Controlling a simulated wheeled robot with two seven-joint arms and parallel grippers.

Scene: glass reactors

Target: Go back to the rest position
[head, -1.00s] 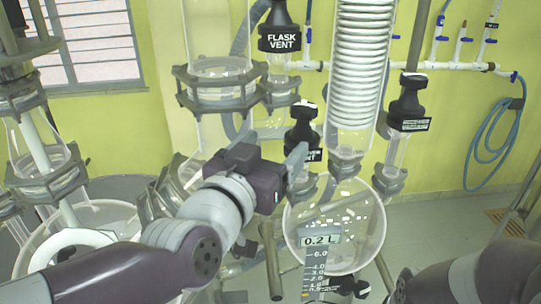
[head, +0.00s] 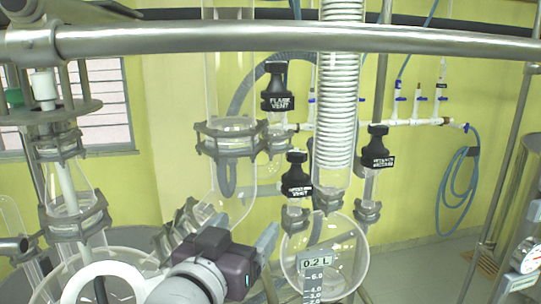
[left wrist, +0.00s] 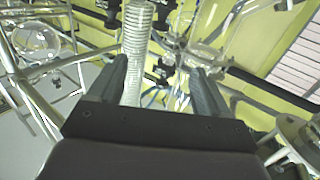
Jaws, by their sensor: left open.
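My left gripper (head: 266,245) is low in the middle of the head view, in front of the glass reactor. Its jaws are seen partly side-on there. In the left wrist view its two fingers stand wide apart with nothing held between them (left wrist: 158,75). The black flask vent valve (head: 278,92) and a second black vent valve (head: 296,178) are above it in the picture, apart from the gripper. A round glass flask (head: 345,262) with a 0.2 L label (head: 316,262) is just right of the gripper. My right gripper does not show.
A thick steel bar (head: 300,40) crosses the top of the head view. A coiled glass condenser (head: 335,100) and another black valve (head: 376,148) stand right of centre. A blue hose (head: 458,185) hangs on the yellow wall. A glass vessel assembly (head: 70,205) stands at the left.

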